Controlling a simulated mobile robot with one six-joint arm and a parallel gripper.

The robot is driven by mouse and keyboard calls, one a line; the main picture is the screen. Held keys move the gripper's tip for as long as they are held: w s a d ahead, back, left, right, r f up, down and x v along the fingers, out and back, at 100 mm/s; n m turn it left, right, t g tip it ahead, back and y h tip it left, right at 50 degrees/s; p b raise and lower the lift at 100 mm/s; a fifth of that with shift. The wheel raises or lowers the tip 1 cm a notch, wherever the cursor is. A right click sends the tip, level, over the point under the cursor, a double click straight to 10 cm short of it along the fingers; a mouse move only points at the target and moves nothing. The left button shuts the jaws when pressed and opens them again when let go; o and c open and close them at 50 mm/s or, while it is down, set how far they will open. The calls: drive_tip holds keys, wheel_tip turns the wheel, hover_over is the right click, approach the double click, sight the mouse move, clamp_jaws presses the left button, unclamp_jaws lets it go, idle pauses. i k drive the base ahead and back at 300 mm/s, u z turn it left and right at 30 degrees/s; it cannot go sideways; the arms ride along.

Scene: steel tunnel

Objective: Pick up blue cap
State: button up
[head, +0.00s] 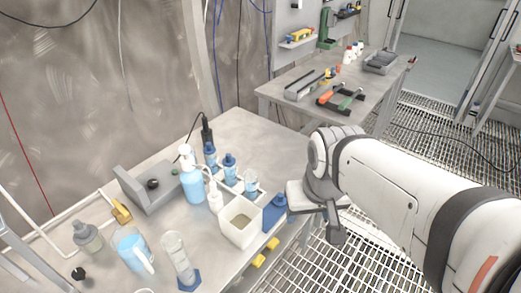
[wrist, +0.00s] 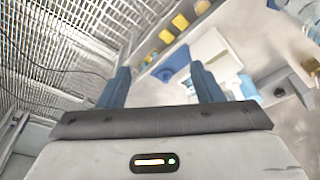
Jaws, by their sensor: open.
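Blue caps top two small bottles with light blue liquid, one cap (head: 209,148) further back and one cap (head: 229,159) nearer, on the grey table. A separate blue item (head: 274,212) lies at the table's front edge, right of a white square container (head: 239,221); I cannot tell whether it is a loose cap. My gripper (head: 335,236) hangs to the right of the blue item, beyond the table edge. In the wrist view my gripper (wrist: 160,72) has its two blue fingers apart and nothing between them. The blue item (wrist: 174,62) appears beyond the fingers.
On the table (head: 150,270) stand a pump bottle (head: 191,183), a grey device (head: 148,188), a jug (head: 132,251) and a cylinder (head: 178,257). Yellow pieces (head: 264,254) are at the front edge. A second bench (head: 300,112) with tools stands behind. Grating floor (head: 330,275) lies right.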

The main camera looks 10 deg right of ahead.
sight(279, 200)
drive_tip(key=u, duration=1.95)
drive_tip(key=k, duration=1)
drive_tip(key=z, duration=1.55)
drive_tip(key=i, duration=1)
drive_tip(key=z, duration=0.05)
